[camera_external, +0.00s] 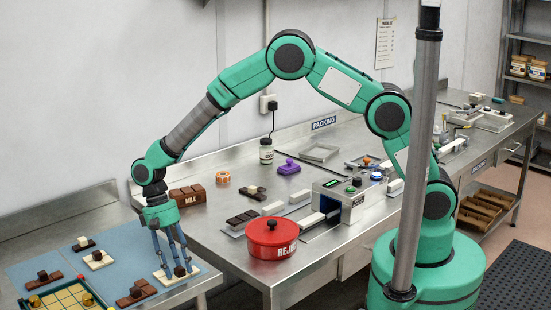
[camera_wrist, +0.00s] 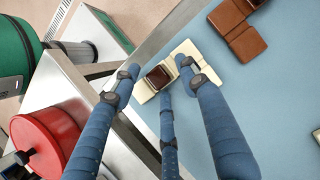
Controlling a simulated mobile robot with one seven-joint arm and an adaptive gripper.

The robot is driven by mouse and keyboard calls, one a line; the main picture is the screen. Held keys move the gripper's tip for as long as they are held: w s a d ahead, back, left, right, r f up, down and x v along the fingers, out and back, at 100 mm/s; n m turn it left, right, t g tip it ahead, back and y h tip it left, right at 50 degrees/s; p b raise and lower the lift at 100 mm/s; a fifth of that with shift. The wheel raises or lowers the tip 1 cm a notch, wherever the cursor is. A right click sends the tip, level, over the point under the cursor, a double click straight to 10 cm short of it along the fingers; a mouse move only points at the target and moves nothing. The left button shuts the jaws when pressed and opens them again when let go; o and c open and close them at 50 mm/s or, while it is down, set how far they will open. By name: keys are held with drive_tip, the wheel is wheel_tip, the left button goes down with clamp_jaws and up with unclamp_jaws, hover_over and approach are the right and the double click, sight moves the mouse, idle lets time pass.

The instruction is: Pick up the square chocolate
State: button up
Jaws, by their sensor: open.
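A dark brown square chocolate (camera_wrist: 158,77) sits on a flat cream piece (camera_wrist: 188,52) on a blue mat (camera_wrist: 253,95). In the external view, this chocolate (camera_external: 179,271) is near the mat's right edge, partly behind my fingers. My gripper (camera_external: 176,268) points down over it. In the wrist view, the fingers of my gripper (camera_wrist: 160,76) are spread around the chocolate, with nothing held between them. I cannot tell whether any fingertip touches it or the cream piece.
Other small dark chocolates on cream or brown pieces stand on the mat, one brown piece (camera_external: 135,293) just left of my gripper. A green-edged tray (camera_external: 62,299) is at front left. A red REJECT pot (camera_external: 272,238) stands to the right.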

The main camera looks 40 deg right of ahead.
sight(180, 267)
idle(0.4)
clamp_jaws()
drive_tip(key=shift+r, duration=0.1)
drive_tip(key=shift+r, duration=0.5)
drive_tip(key=shift+s+d+r+p, duration=0.15)
drive_tip(key=shift+r+p, duration=0.1)
drive_tip(key=shift+r, duration=0.4)
drive_tip(key=shift+s+d+r+p, duration=0.1)
drive_tip(key=shift+r+p, duration=0.1)
drive_tip(key=shift+r, duration=0.4)
drive_tip(key=s+d+r+p, duration=0.1)
drive_tip(key=s+d, duration=0.9)
drive_tip(key=s, duration=0.1)
drive_tip(key=shift+d+r, duration=0.15)
drive_tip(key=shift+d, duration=0.25)
